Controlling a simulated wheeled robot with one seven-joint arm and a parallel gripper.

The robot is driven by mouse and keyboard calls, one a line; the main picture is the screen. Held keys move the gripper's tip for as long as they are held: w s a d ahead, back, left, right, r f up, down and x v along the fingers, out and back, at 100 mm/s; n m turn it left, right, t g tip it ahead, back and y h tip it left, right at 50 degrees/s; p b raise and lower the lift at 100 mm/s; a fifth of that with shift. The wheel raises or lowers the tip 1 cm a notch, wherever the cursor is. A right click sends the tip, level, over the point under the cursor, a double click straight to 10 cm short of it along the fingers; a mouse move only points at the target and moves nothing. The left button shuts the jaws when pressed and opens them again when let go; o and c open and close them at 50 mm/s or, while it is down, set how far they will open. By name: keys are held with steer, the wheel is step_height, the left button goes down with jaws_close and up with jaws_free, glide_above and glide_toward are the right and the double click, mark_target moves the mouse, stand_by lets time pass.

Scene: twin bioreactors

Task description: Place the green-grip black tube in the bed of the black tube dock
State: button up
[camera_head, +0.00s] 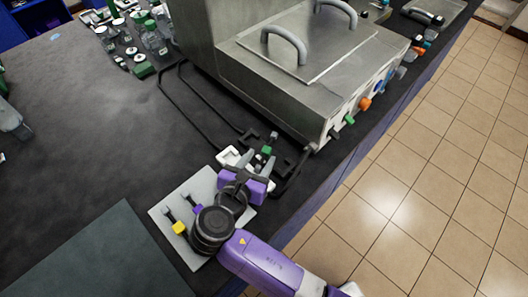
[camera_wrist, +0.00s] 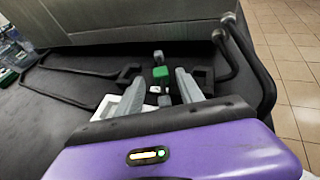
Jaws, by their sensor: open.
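The green grip (camera_head: 267,150) is a small green block on a short dark piece with a grey end, among the brackets in front of the steel machine. In the wrist view the green grip (camera_wrist: 160,74) shows between my fingertips, with a gap on both sides. My gripper (camera_head: 259,162) is open and empty around or just short of it; its fingers also show in the wrist view (camera_wrist: 160,82). Black brackets, seemingly the black tube dock (camera_head: 283,167), lie beside the grip. I cannot tell whether the piece rests in the dock's bed.
A white bracket (camera_head: 230,157) lies left of my gripper. A pale plate (camera_head: 177,200) holds a yellow grip (camera_head: 179,228) and a purple grip (camera_head: 197,209). Black hoses (camera_head: 190,105) run along the steel machine (camera_head: 300,60). Bottles (camera_head: 153,40) stand far left.

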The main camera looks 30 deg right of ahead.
steer(key=v, duration=0.7)
steer(key=shift+s+a+r, duration=0.15)
stand_by(0.3)
